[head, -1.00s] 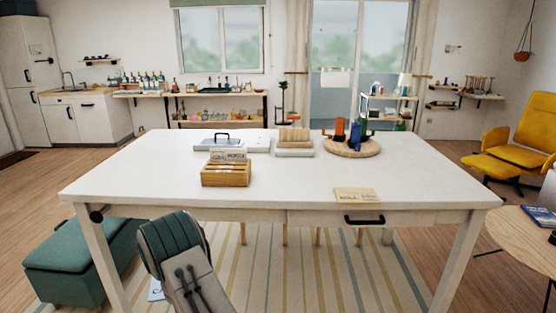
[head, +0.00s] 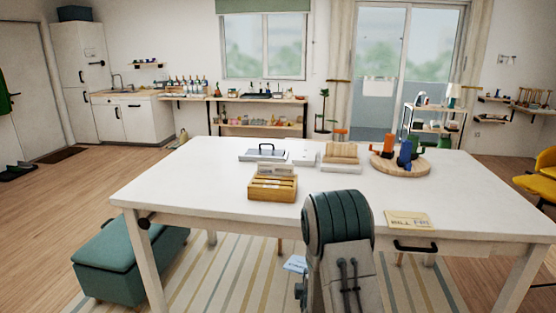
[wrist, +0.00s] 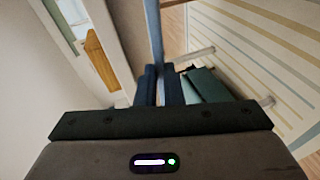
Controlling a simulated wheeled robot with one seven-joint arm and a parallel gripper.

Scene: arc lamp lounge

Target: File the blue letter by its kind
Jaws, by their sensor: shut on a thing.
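The blue letter (head: 295,263) is a pale bluish sheet with dark print, low beside my arm and below the tabletop in the head view. In the wrist view the letter (wrist: 154,30) is a thin blue strip seen edge-on. My gripper (wrist: 159,75) is shut on it. In the head view my arm hides the gripper. A wooden filing box (head: 272,192) with dividers and upright pale cards stands on the white table (head: 220,165), left of centre. Its labels are too small to read. A cream paper (head: 408,220) with dark print lies near the front edge.
A grey tray with a black handle (head: 263,153), a stack with a wooden top (head: 341,160) and a round board (head: 400,168) with coloured objects stand behind the box. A teal ottoman (head: 125,255) stands at lower left.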

